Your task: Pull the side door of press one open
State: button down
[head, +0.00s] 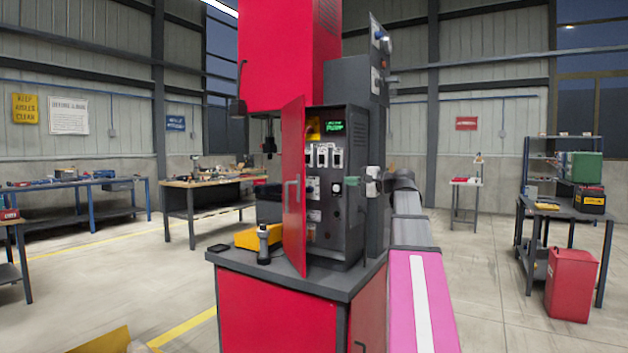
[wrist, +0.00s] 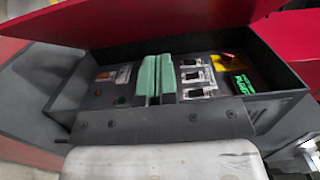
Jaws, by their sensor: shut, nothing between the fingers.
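In the wrist view the red door (wrist: 150,22) runs along the top. My gripper (head: 351,181) is at the right side of the cabinet opening, apart from the door and its handle. Its green fingers (wrist: 155,80) are together with nothing between them, in front of the cabinet's inner panel.
White breakers (head: 323,155) and a green-lit display (head: 346,127) sit inside the cabinet. A black hand tool (head: 263,243) and a yellow object (head: 256,236) are on the press's base top (head: 318,283), near the door's lower edge.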

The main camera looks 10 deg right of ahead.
send_near(304, 178)
jog(key=w+a, duration=0.3)
jog(key=w, duration=0.3)
jog(key=shift+s+a+f, duration=0.1)
jog(key=shift+s+a, duration=0.15)
jog(key=shift+a, duration=0.6)
jog(key=shift+a, duration=0.1)
